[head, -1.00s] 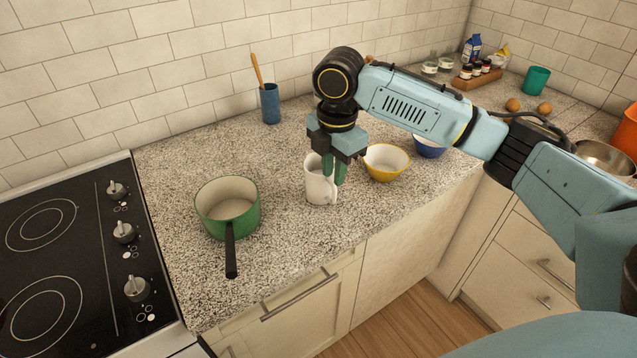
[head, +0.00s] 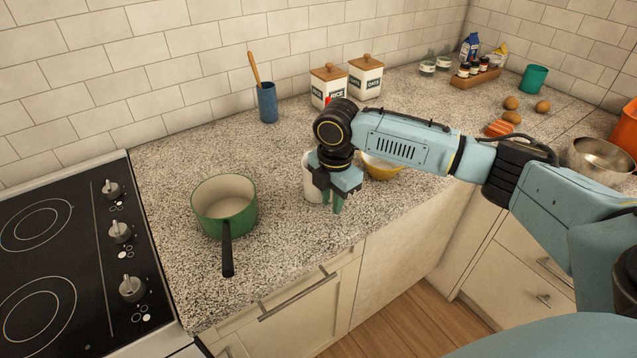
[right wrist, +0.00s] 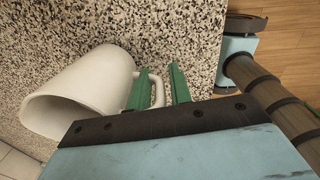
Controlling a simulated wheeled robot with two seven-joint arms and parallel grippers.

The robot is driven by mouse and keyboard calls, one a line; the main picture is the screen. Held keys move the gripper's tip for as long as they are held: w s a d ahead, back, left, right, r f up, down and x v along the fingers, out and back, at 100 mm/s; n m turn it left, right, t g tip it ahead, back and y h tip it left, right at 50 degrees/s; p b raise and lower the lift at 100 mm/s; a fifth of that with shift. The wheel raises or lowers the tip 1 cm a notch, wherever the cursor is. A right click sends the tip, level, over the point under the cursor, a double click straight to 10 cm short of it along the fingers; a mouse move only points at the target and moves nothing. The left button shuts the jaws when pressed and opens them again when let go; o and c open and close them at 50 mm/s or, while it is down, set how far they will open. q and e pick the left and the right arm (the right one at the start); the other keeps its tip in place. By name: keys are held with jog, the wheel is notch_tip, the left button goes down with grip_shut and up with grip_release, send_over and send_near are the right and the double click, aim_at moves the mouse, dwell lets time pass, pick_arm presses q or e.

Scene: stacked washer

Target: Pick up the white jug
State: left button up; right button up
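The white jug (head: 309,180) stands upright on the granite counter in the head view, partly hidden behind my right gripper (head: 332,203). In the right wrist view the jug (right wrist: 85,92) lies to the left, with its mouth facing the lower left. My right gripper (right wrist: 161,88) is open there. Its two green fingers are apart, and the jug's handle (right wrist: 158,92) shows between them, with one finger between the jug body and the handle's outer part. I cannot tell whether either finger touches the handle. My left gripper is not in view.
A green pot (head: 224,205) with a black handle stands left of the jug, beside the stove (head: 75,265). A yellow bowl (head: 381,168) sits just right of the jug, partly behind my arm. A blue utensil cup (head: 267,103) and two canisters (head: 328,87) stand at the wall.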

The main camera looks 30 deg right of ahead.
grip_shut()
jog(key=shift+w+r, duration=0.1)
jog(key=shift+r, duration=0.15)
